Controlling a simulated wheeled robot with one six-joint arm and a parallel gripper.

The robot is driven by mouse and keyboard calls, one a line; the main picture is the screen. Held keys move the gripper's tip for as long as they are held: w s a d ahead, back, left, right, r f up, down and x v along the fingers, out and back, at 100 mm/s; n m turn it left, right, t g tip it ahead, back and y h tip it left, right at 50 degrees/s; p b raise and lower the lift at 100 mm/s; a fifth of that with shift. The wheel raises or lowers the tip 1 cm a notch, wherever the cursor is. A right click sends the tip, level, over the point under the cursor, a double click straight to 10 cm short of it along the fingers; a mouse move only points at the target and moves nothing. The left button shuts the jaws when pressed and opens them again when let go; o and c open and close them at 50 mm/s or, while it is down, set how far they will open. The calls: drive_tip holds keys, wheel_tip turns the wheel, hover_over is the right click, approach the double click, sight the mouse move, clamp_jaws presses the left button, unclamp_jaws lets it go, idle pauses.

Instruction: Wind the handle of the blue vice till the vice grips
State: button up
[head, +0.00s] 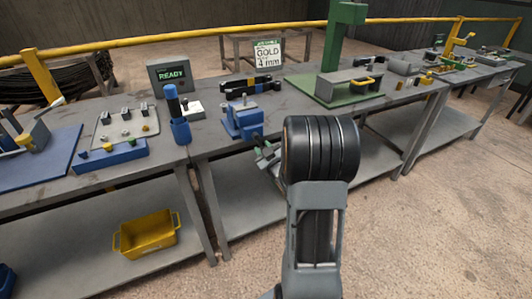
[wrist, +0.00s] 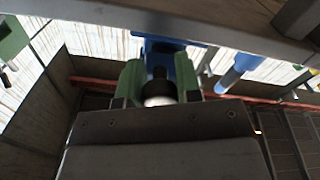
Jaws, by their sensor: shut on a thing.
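The blue vice (head: 243,120) stands at the front edge of the grey bench, with a small metal piece at its jaws. I cannot tell how far the jaws are apart. My gripper (head: 265,153) is at the front of the vice, just off the bench edge, partly hidden by my arm. In the wrist view, my gripper's green fingers (wrist: 158,84) stand on both sides of the dark handle end (wrist: 158,88) and are shut on it. Blue vice parts (wrist: 160,47) show behind it. The rest of the handle is hidden.
A blue upright tool (head: 178,115) stands left of the vice. A black display reading READY (head: 170,75) and a sign reading GOLD 4 mm (head: 267,55) are behind. A green press (head: 340,50) stands right. A yellow bin (head: 147,232) sits on the lower shelf.

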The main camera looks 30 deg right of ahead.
drive_tip(key=shift+a+f+m+b, duration=0.1)
drive_tip(key=shift+a+m+b, duration=0.4)
drive_tip(key=shift+m, duration=0.75)
drive_tip(key=shift+a+f+m+b, duration=0.1)
drive_tip(key=shift+a+m+b, duration=0.15)
drive_tip(key=shift+a+m, duration=0.7)
drive_tip(key=shift+a+f+m+b, duration=0.1)
drive_tip(key=shift+a+m+b, duration=0.25)
drive_tip(key=shift+m, duration=1.15)
drive_tip(key=shift+r, duration=0.1)
drive_tip(key=o, duration=0.9)
drive_tip(key=shift+r, duration=0.1)
